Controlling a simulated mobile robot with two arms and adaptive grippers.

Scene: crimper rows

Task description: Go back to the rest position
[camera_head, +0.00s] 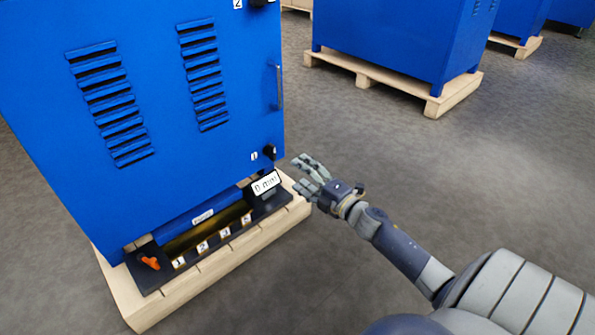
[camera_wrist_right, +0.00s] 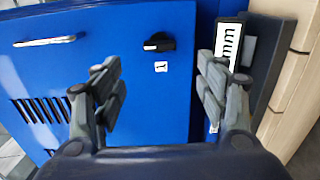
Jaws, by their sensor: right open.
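My right gripper (camera_head: 303,177) is open and empty, just right of the lower right corner of a blue cabinet (camera_head: 160,165). The right wrist view shows its two fingers (camera_wrist_right: 158,90) spread apart, with the blue cabinet door (camera_wrist_right: 140,70) behind them. A black knob (camera_wrist_right: 159,42) and a label "1" (camera_wrist_right: 161,67) show between the fingers. My left gripper is not in view.
The cabinet stands on a wooden pallet (camera_head: 140,312). Its front ledge carries numbered labels (camera_head: 202,246) and an orange handle (camera_head: 150,262). Another blue cabinet (camera_head: 390,35) on a pallet (camera_head: 440,104) stands behind. The grey floor (camera_head: 430,170) between them is clear.

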